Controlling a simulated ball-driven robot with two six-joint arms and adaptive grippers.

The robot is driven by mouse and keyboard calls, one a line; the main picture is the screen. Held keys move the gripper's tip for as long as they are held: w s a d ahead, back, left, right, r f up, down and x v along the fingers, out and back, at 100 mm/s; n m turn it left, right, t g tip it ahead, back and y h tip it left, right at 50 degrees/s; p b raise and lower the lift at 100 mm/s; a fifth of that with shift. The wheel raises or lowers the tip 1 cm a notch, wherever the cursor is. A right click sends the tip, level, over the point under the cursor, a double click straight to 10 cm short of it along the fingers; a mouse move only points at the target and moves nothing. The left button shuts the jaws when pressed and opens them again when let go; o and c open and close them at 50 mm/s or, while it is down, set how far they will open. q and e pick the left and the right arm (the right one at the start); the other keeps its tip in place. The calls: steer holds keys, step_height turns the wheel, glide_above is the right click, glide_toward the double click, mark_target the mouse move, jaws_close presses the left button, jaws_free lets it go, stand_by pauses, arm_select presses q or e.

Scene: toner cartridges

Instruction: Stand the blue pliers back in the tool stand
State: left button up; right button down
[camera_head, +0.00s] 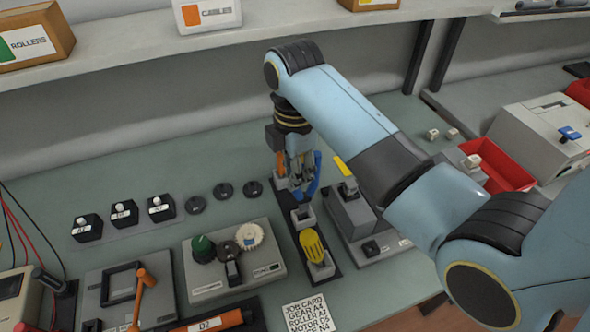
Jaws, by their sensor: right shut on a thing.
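The tool stand (331,280) is a dark strip with grey sockets, running away from me in the middle of the bench. A yellow-handled tool (313,245) stands in its near socket. My right gripper (298,187) is shut on the blue pliers (314,184) at the far part of the stand, just beyond the middle socket (303,214). The gripper partly hides the pliers and the far socket. I cannot tell whether the pliers touch the stand. An orange part (280,164) shows beside the gripper. My left gripper is not in view.
A grey device (350,212) with a yellow piece stands close right of the stand. A panel with knobs (232,262) lies to its left. Several black discs and labelled blocks (124,213) lie farther left. A red bin (500,170) and a printer-like box (545,135) are at the right.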

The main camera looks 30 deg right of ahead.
steer(key=shift+f, duration=0.25)
steer(key=shift+f+b, duration=0.35)
steer(key=shift+f, duration=1.1)
steer(key=shift+p, duration=0.35)
steer(key=shift+f+b, duration=0.3)
steer(key=shift+f, duration=0.5)
stand_by(0.6)
steer(key=c, duration=1.2)
jaws_free()
steer(key=shift+o, duration=0.2)
steer(key=shift+r, duration=0.1)
